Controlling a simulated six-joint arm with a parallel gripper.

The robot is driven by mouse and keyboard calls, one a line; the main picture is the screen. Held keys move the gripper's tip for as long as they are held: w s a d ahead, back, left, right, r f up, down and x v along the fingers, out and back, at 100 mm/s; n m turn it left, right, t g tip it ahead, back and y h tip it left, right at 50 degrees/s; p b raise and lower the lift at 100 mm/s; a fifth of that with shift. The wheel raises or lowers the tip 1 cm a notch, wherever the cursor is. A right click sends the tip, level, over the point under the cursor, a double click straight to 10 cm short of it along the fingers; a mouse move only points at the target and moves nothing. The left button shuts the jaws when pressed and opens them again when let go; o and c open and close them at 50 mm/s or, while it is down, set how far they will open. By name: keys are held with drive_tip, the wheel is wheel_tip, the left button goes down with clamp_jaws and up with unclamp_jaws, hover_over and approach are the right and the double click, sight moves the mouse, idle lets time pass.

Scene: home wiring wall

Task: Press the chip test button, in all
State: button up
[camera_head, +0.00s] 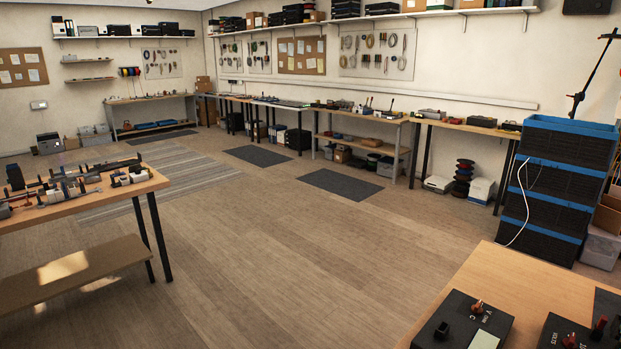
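I cannot make out a chip test button for certain in this view. A black box (462,322) lies on a wooden table at the bottom right. It has an orange-red knob or post, a small black knob and a pale green panel, with lettering too small to read surely. A second black box (556,332) beside it carries red knobs or posts and is cut off by the lower edge. My gripper is not in view.
The near wooden table (527,271) fills the lower right corner. Black crates with blue rims (556,190) stand stacked behind it, a white cable hanging down. Another workbench (88,200) with small devices stands at left. The floor (260,270) between is clear. Benches line the walls.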

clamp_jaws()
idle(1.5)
